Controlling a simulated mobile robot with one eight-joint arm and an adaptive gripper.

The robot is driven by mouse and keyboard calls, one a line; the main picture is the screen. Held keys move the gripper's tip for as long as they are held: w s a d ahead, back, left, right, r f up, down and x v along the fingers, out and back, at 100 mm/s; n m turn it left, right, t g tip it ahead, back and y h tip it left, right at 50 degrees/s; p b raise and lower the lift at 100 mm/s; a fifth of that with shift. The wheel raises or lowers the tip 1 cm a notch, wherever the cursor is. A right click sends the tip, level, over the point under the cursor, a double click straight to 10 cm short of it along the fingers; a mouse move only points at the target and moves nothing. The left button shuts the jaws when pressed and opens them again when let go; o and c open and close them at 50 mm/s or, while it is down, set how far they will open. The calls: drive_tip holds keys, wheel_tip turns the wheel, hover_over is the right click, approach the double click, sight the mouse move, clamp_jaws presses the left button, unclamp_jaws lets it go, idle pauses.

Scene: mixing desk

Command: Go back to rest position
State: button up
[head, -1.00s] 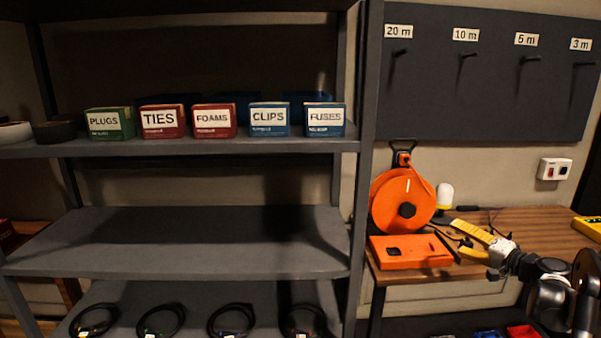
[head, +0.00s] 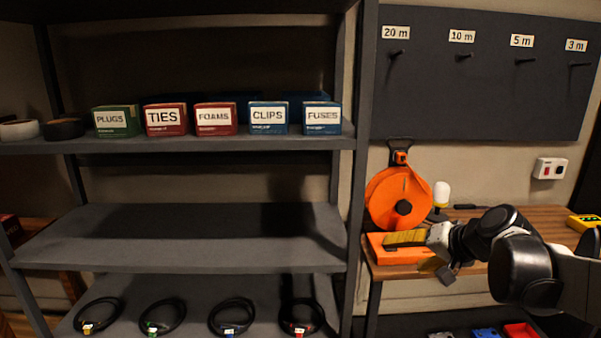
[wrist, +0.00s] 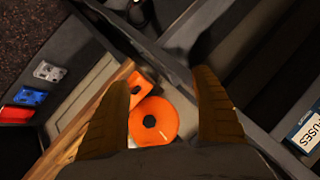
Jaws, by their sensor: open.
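My gripper (head: 405,252) is at the right in the head view, in front of the wooden desk (head: 480,217) and over the orange box. Its two yellowish fingers stand well apart in the wrist view (wrist: 163,110), with nothing between them held. The orange reel (head: 398,198) and the orange box (head: 385,262) show beyond the fingers in the wrist view, at a distance. My arm reaches in from the right edge of the head view and hides part of the desk.
A grey shelf rack (head: 180,235) fills the left. Its upper shelf holds labelled boxes such as FUSES (head: 322,118); coiled cables (head: 232,316) lie on the lowest shelf. A pegboard (head: 480,100) hangs above the desk. The middle shelf is bare.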

drive_tip(key=s+a+f+n+g+h, duration=0.1)
drive_tip(key=s+a+f+n+h, duration=0.1)
drive_tip(key=s, duration=1)
drive_tip(key=s+a+f+n+h, duration=0.2)
drive_tip(key=s+a+f, duration=0.1)
drive_tip(key=s, duration=0.9)
drive_tip(key=shift+s+f+g, duration=0.35)
drive_tip(key=shift+f+g, duration=0.05)
drive_tip(key=shift+a, duration=0.15)
